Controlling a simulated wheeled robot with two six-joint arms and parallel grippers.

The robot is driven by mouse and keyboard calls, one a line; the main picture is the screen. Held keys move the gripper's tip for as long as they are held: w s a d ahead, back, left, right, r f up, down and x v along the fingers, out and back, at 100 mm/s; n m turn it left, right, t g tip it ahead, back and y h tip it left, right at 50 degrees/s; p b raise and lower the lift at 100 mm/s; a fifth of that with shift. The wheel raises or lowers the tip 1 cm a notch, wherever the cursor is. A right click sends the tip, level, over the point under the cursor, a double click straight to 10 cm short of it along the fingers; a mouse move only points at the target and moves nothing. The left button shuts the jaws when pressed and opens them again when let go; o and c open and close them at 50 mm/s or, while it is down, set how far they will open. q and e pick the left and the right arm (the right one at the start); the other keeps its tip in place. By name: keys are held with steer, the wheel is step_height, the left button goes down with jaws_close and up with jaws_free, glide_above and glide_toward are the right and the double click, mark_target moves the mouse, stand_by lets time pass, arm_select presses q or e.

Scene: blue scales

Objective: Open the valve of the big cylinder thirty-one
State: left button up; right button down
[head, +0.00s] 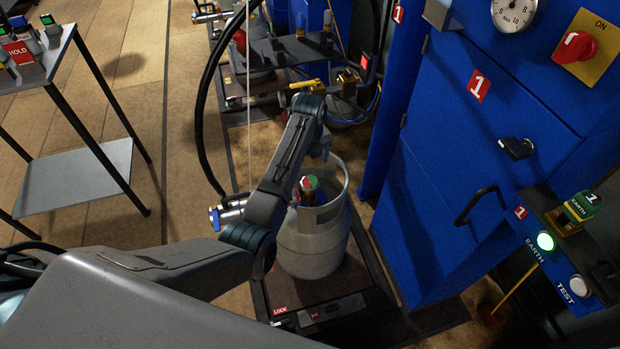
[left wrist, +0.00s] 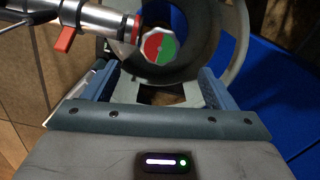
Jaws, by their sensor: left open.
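The big grey cylinder (head: 312,250) stands upright on a dark scale platform (head: 290,292). No number is readable on it. Its valve handwheel (head: 309,183), red and green, sits inside the collar (head: 335,208); it also shows in the left wrist view (left wrist: 159,47). My left arm reaches over the cylinder, its wrist bent down above the collar. My left gripper (left wrist: 158,82) is open and empty, its fingers apart. The handwheel appears beyond the fingertips, roughly centred between them, not gripped. My right gripper is out of view.
A metal coupling (left wrist: 108,20) with a red lever (left wrist: 65,38) reaches the handwheel from the left. A black hose (head: 203,130) curves left of the cylinder. A blue cabinet (head: 440,190) stands close on the right. A metal table (head: 75,180) is at the left.

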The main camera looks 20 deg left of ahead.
mark_target(309, 181)
arm_select(q)
step_height(309, 181, down, 7)
steer(key=shift+f+b, duration=0.2)
steer(key=shift+b, duration=0.1)
steer(key=shift+f, duration=0.5)
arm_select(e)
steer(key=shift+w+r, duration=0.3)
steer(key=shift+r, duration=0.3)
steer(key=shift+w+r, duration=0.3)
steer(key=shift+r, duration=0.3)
arm_select(q)
steer(key=c, duration=1)
